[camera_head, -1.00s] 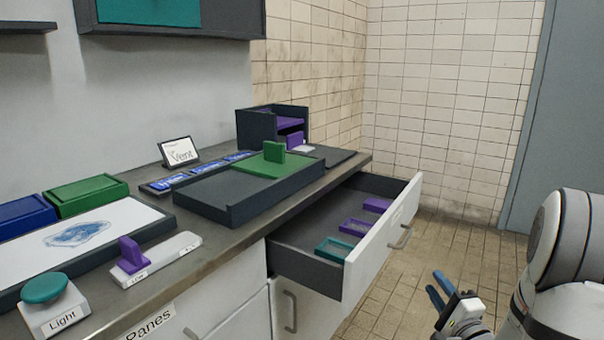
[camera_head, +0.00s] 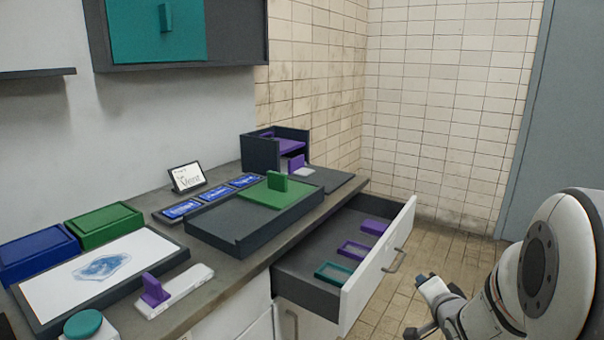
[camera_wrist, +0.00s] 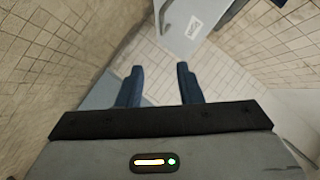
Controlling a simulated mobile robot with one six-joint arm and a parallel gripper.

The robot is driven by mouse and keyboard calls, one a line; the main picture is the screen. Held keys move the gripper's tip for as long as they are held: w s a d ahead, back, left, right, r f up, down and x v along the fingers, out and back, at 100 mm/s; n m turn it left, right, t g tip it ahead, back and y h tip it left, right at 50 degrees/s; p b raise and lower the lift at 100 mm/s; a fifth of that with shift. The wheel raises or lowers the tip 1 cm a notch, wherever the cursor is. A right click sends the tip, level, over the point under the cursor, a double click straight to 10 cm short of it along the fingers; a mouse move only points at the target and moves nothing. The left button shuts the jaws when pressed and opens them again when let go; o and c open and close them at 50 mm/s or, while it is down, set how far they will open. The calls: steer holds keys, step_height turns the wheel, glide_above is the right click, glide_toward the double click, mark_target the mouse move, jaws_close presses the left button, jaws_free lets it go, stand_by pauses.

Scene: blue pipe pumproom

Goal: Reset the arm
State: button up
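My gripper shows in the wrist view (camera_wrist: 160,82) with its two blue fingers spread apart and nothing between them. In the head view my arm is at the lower right, in front of the open drawer (camera_head: 352,250) and apart from it. The fingers are not clearly seen in the head view; only a dark part shows near the bottom edge. The wrist view shows tiled floor and wall beyond the fingers.
The counter (camera_head: 232,262) bears a dark tray with a green panel (camera_head: 278,190), a purple-handled slider (camera_head: 155,290) and a teal button (camera_head: 83,323). The drawer holds a teal tray (camera_head: 333,272) and purple items. A teal-fronted cabinet (camera_head: 150,35) hangs above. Floor right of the drawer is clear.

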steer(key=s+a+r+n+g+p, duration=0.5)
steer(key=s+r+p, duration=0.3)
steer(key=s+r, duration=0.2)
steer(key=s+a+r+n+g+y+p, duration=0.1)
steer(key=s+a+r+n+g+p, duration=0.5)
steer(key=s+a+r+p, duration=0.2)
steer(key=s+r, duration=0.2)
steer(key=s, duration=0.2)
steer(key=shift+s+a+r+p, duration=0.3)
steer(key=shift+s+r+p, duration=0.05)
steer(key=shift+p, duration=0.05)
stand_by(0.3)
